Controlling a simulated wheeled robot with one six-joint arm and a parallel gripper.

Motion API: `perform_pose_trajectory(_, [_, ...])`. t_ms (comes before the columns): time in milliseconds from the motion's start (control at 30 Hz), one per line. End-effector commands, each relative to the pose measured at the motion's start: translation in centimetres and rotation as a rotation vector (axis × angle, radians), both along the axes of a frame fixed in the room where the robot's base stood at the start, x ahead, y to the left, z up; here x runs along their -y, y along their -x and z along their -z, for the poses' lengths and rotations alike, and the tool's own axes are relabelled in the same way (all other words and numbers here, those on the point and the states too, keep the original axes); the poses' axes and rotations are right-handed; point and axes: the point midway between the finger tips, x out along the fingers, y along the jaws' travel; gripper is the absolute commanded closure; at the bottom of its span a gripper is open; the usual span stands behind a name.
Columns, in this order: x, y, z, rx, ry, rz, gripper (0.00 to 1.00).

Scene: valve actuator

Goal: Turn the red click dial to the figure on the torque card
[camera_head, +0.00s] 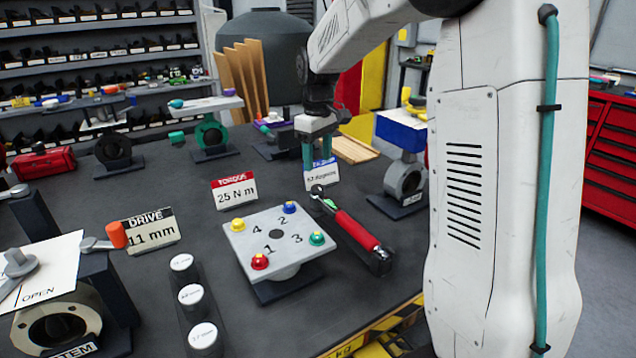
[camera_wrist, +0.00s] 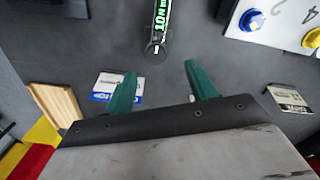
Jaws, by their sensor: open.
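The torque card (camera_head: 235,192) has a red header and reads 25 N m; it stands behind the numbered plate. In the wrist view the wrench's scale (camera_wrist: 161,16) shows green figures that look like 10 N m. The red click dial cannot be told apart from the red grip. My gripper (camera_head: 317,163) is open and empty above the table, behind the wrench head; its teal fingers (camera_wrist: 160,76) point down.
A plate (camera_head: 242,243) carries several coloured knobs numbered 1 to 4. A blue-headed card (camera_head: 322,176) stands close to my gripper. A drive card (camera_head: 150,232) reads 11 mm. White-topped sockets (camera_head: 191,294) stand front left. A blue-topped valve (camera_head: 401,130) stands to the right.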

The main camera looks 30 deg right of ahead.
Motion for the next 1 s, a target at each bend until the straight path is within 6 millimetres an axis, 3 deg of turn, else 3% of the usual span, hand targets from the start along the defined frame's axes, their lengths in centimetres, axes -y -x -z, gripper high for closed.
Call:
perform_pose_trajectory(133, [0.7, -1.1, 1.2, -0.005, -0.001, -0.013, 0.44])
perform_pose_trajectory(600, [0.7, -1.0, 7.8, -0.005, -0.001, -0.014, 0.44])
perform_pose_trajectory(1000, [0.7, -1.1, 8.6, -0.004, -0.001, -0.014, 0.46])
